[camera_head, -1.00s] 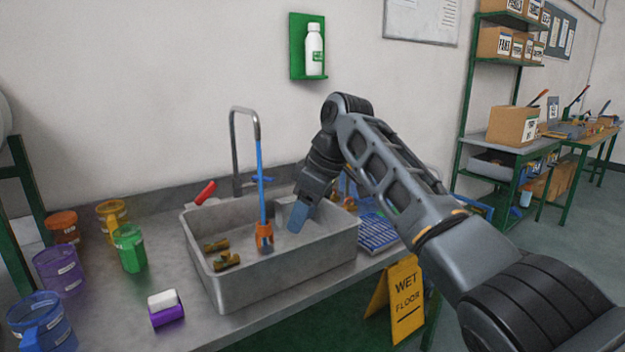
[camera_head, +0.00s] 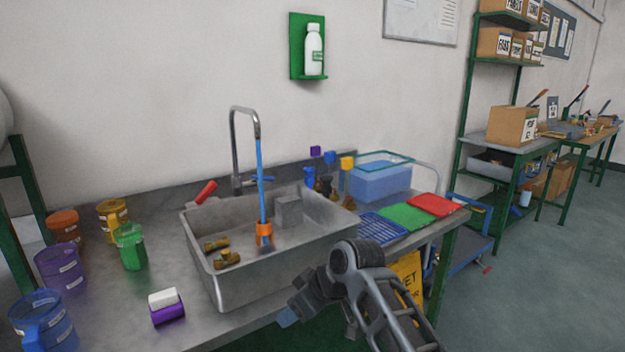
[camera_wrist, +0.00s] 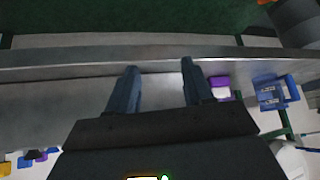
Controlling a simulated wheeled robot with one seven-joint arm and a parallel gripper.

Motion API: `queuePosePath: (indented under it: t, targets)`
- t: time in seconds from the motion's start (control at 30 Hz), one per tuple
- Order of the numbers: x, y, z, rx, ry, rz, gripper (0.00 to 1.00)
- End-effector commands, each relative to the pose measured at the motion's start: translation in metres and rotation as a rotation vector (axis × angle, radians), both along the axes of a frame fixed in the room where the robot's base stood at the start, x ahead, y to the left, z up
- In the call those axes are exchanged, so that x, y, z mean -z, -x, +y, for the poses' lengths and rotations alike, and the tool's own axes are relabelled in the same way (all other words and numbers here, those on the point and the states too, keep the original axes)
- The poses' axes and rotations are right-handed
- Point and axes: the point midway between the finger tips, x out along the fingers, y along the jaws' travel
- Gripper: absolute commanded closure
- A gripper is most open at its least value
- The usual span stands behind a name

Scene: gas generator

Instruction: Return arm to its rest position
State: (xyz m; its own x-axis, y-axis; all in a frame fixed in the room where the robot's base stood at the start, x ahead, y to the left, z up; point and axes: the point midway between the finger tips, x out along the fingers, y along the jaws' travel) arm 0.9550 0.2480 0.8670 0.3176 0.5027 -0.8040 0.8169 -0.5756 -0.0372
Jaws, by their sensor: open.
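My gripper (camera_head: 287,318) is low in front of the sink in the head view, beside the front edge of the steel counter. My arm bends down at the lower middle right of that view. In the wrist view my gripper (camera_wrist: 160,82) shows two blue-grey fingers spread apart with nothing between them. The sink (camera_head: 262,285) holds brass fittings (camera_head: 226,258) at its left and an orange-tipped blue hose (camera_head: 264,236) hanging from the tap.
The counter (camera_head: 110,318) carries several coloured jugs and a purple-and-white block (camera_head: 166,306). Right of the sink are a blue rack (camera_head: 383,229), a green mat (camera_head: 405,215), a red mat (camera_head: 437,204) and a clear blue tub (camera_head: 378,182). A yellow floor sign (camera_head: 408,277) stands behind my arm.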

Motion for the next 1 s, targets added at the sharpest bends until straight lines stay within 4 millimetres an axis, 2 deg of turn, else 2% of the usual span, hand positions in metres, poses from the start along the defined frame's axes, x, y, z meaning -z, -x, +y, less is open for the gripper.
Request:
queuePosePath:
  t: [0.03,0.2,0.4,0.5,0.63,0.77,1.0]
  targets:
    - [0.021,0.015,-0.002,0.034,-0.025,-0.002,0.49]
    - [0.071,0.057,-0.011,0.157,-0.104,-0.035,0.49]
    - [0.115,0.115,-0.031,0.311,-0.18,-0.076,0.49]
    - [0.13,0.146,-0.045,0.39,-0.212,-0.101,0.49]
    - [0.143,0.19,-0.066,0.49,-0.246,-0.136,0.49]
    - [0.149,0.235,-0.089,0.585,-0.269,-0.176,0.49]
    - [0.137,0.321,-0.137,0.743,-0.292,-0.268,0.49]
